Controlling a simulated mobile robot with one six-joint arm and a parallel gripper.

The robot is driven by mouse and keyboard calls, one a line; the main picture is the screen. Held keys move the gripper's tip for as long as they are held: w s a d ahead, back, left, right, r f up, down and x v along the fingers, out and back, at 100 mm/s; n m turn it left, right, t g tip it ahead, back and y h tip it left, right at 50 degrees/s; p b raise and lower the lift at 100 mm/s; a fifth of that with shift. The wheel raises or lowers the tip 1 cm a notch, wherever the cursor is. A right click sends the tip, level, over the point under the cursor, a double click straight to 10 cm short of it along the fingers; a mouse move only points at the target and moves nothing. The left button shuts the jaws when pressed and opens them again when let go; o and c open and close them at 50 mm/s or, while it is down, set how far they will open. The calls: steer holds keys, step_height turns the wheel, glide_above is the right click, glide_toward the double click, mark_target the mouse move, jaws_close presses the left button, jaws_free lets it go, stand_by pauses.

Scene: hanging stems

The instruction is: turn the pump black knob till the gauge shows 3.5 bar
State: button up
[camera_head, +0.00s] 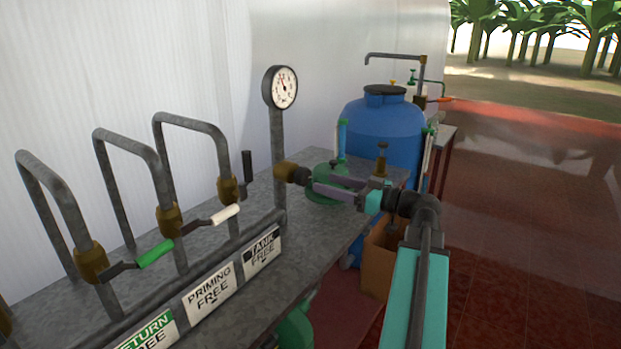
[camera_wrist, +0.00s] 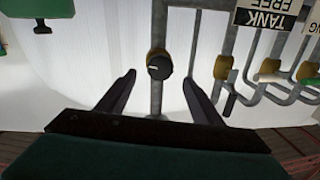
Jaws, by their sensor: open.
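The pump's black knob (camera_head: 302,176) sits on a brass fitting (camera_head: 286,171) at the foot of the gauge post. In the wrist view the black knob (camera_wrist: 160,67), with a pale pointer mark, lies between and just beyond my fingertips. My gripper (camera_head: 319,183) is open and close to the knob from the right; whether a finger touches it I cannot tell. In the wrist view my gripper (camera_wrist: 159,77) shows its fingers apart on either side of the knob. The round white gauge (camera_head: 284,87) tops the post; its needle points up and slightly left, numbers too small to read.
Left of the post are bent pipes with a green lever (camera_head: 155,254), a white lever (camera_head: 225,215) and a black lever (camera_head: 247,167). Signs (camera_head: 262,250) line the grey bench's front edge. A blue tank (camera_head: 385,130) and cardboard box (camera_head: 377,262) stand behind my arm. Red floor lies open at right.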

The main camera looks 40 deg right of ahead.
mark_target(307, 178)
steer(key=shift+p+x, duration=0.45)
steer(key=shift+x, duration=3.05)
steer(key=shift+c, duration=0.3)
steer(key=c, duration=1)
